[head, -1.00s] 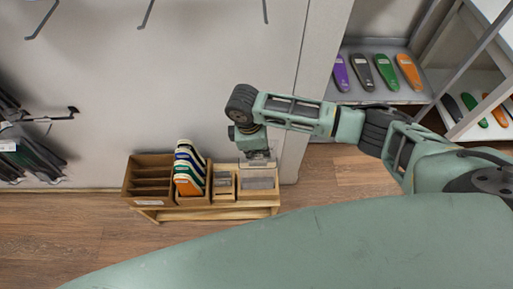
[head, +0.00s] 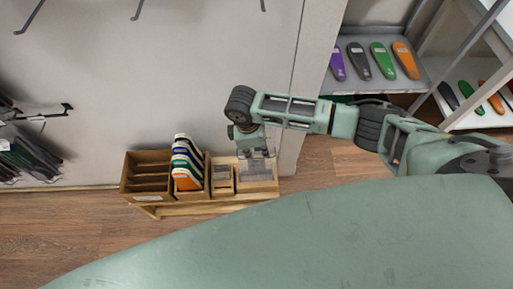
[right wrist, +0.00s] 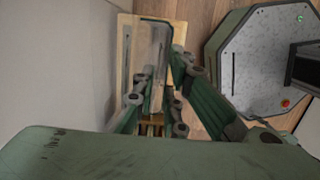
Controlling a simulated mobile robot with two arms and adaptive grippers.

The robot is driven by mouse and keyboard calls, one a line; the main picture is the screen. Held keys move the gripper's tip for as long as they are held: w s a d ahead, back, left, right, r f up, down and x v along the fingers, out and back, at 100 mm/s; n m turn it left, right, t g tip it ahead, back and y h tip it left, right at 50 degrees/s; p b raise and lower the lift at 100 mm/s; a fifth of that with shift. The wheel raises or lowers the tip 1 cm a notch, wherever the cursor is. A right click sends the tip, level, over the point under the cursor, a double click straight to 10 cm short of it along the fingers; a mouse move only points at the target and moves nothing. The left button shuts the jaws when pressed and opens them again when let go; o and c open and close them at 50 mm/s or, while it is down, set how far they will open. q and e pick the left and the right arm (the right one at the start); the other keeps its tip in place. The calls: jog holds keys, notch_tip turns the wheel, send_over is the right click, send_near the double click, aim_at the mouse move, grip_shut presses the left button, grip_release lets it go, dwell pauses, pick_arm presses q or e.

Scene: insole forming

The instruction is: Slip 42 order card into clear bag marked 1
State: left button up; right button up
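My right gripper (head: 258,154) points down over the right end of a low wooden bench, with its fingers apart. Just beneath it is a pale see-through sheet-like thing (head: 256,167), probably a clear bag, at the right-hand wooden tray (head: 258,188). In the right wrist view the fingers (right wrist: 160,75) stand apart, with a greyish pane between and beyond them. Touching cannot be told. A small holder (head: 222,188) beside the tray has grey card-like pieces. No number or mark is readable, so the 42 card cannot be picked out. My left gripper is not seen.
A brown divided box (head: 148,183) and a box of coloured insoles (head: 187,170) stand left on the bench (head: 185,209). The wall (head: 180,80) is close behind. Shelves with insoles (head: 380,85) stand right. My own green body covers the foreground.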

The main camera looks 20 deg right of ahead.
jog(key=o, duration=0.3)
notch_tip(320, 180, up, 12)
jog(key=a, duration=0.1)
jog(key=shift+w+a, duration=0.25)
jog(key=shift+a, duration=0.1)
jog(key=shift+f, duration=0.1)
dwell(0.7)
